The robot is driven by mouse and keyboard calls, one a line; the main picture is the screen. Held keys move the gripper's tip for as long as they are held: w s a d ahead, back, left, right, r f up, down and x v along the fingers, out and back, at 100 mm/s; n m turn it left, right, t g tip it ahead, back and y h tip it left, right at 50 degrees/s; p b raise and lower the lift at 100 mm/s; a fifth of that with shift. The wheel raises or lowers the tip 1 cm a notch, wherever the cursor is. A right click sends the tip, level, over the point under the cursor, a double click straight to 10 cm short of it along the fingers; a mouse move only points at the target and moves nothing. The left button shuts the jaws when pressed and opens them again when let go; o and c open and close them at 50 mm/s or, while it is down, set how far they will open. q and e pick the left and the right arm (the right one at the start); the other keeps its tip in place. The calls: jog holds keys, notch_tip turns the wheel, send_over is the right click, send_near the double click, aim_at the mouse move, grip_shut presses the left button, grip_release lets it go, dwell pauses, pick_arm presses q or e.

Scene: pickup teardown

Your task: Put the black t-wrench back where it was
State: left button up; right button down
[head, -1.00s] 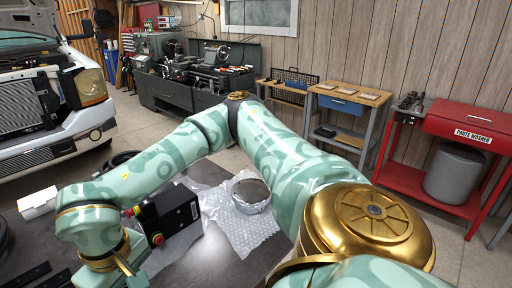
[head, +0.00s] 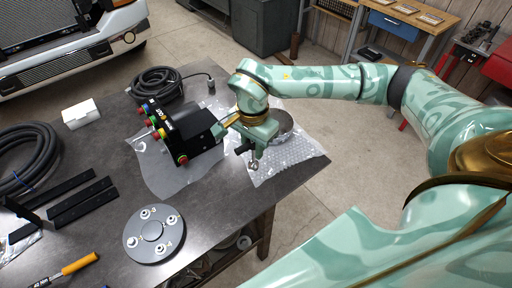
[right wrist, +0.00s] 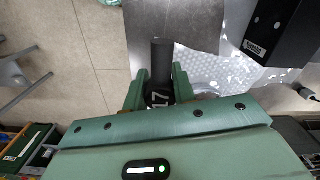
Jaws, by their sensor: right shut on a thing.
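My right gripper (head: 255,152) is shut on the black t-wrench (head: 243,148) above the bubble wrap near the table's right edge. In the right wrist view the black t-wrench (right wrist: 161,60) shows as a dark cylinder marked "17" between the fingers of the right gripper (right wrist: 158,92). In the head view only a small dark part and a metal end of it show below the gripper; the rest is hidden or too small to tell. My left gripper is not in view.
A black button box (head: 190,140) stands left of the gripper. A round metal part (head: 284,120) lies on bubble wrap (head: 290,158). A grey disc with numbered spots (head: 153,236), black bars (head: 80,203), a coiled cable (head: 158,85) and a white box (head: 80,114) lie on the table (head: 215,222).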

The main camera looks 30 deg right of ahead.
jog(key=shift+w+d+f, duration=0.8)
jog(key=shift+w+f, duration=0.3)
jog(key=shift+f, duration=0.65)
jog(key=shift+w+d+f, duration=0.75)
jog(key=shift+w+f, duration=0.3)
jog(key=shift+f, duration=0.65)
jog(key=shift+w+d+f, duration=0.8)
jog(key=shift+w+f, duration=0.3)
jog(key=shift+f, duration=0.65)
jog(key=shift+f, duration=0.1)
jog(key=c, duration=1.1)
grip_release()
jog(key=shift+c, duration=0.2)
notch_tip(320, 180, up, 12)
